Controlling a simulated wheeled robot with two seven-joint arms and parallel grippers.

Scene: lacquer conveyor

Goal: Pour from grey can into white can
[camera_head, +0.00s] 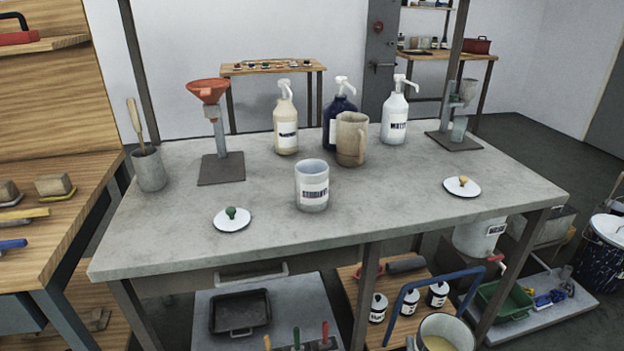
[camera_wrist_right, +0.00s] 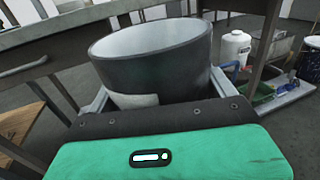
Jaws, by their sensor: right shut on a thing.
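The white can (camera_head: 312,190) stands upright and open on the grey worktop, near its front middle, with a dark-printed label. The grey can (camera_wrist_right: 150,65) fills the upper middle of the right wrist view, dark outside with a pale patch low on its side. My right gripper (camera_wrist_right: 155,105) is shut on it. In the head view the open can (camera_head: 446,335) at the bottom edge, with yellowish contents, appears to be this one, in front of and below the worktop edge. It looks roughly upright. My left gripper is out of view.
A beige jug (camera_head: 351,140) and several pump bottles stand behind the white can. A funnel stand (camera_head: 220,165) is left.

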